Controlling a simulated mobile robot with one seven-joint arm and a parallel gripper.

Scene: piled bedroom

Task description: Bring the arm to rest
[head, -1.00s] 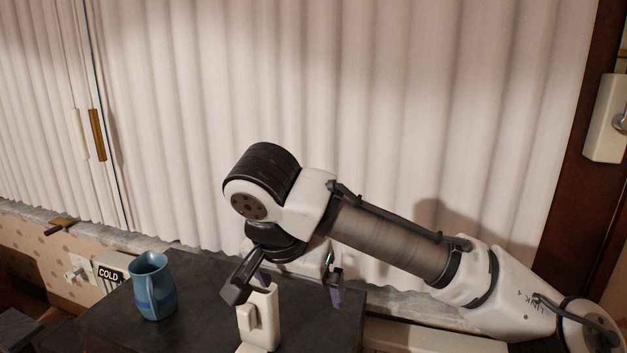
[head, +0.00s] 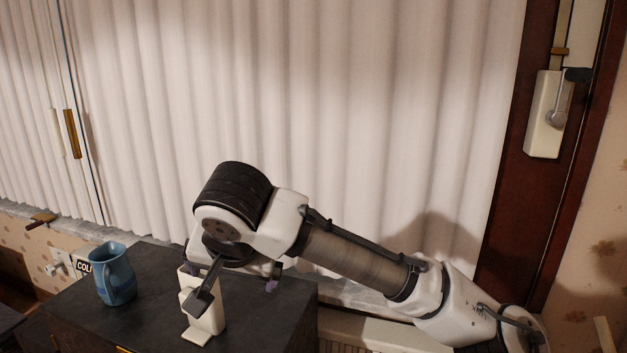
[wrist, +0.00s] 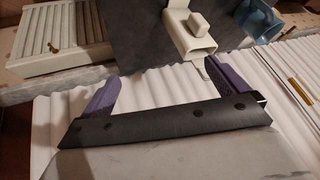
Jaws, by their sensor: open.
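My gripper (head: 236,288) is at the end of my bent arm, low over the dark cabinet top (head: 258,318). In the wrist view my gripper (wrist: 146,88) shows two purple fingertips spread wide with nothing between them. In the wrist view the cream object (wrist: 195,38) is beyond the right fingertip. I cannot tell whether they touch.
A blue mug (head: 116,278) stands on the cabinet left of the cream object. A white pleated curtain (head: 380,120) hangs close behind my arm. A radiator (wrist: 60,42) shows in the wrist view. A cream wall box (head: 546,125) is at right.

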